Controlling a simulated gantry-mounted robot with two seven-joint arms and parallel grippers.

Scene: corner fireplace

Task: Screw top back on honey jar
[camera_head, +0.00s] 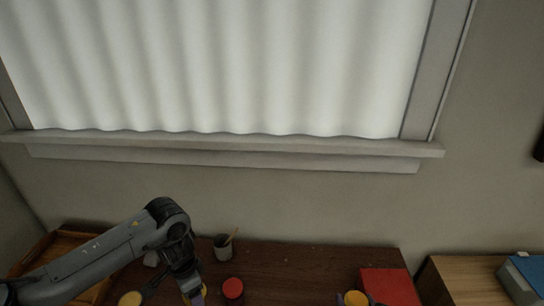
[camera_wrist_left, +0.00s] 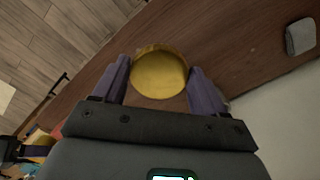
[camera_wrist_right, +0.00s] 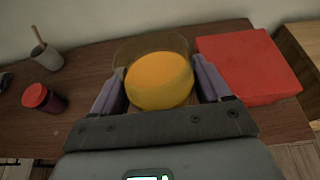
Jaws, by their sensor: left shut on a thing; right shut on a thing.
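In the left wrist view a round gold lid (camera_wrist_left: 160,74) sits between the purple fingers of my left gripper (camera_wrist_left: 160,84), which is shut on it. In the head view that gripper (camera_head: 193,292) is low, left of the red-topped jar. In the right wrist view the honey jar (camera_wrist_right: 158,82), orange-yellow with a clear glassy rim behind it, is between the fingers of my right gripper (camera_wrist_right: 160,86), which is shut on it. The jar's top (camera_head: 356,298) shows at the bottom edge of the head view. Lid and jar are well apart.
A dark wooden desk (camera_head: 285,262) lies under the window. A red-topped jar (camera_head: 233,289) and a grey cup (camera_head: 222,247) stand mid-left. A red box (camera_head: 390,286) lies beside the honey jar. A round yellow thing (camera_head: 130,298) is at bottom left. The desk's middle is clear.

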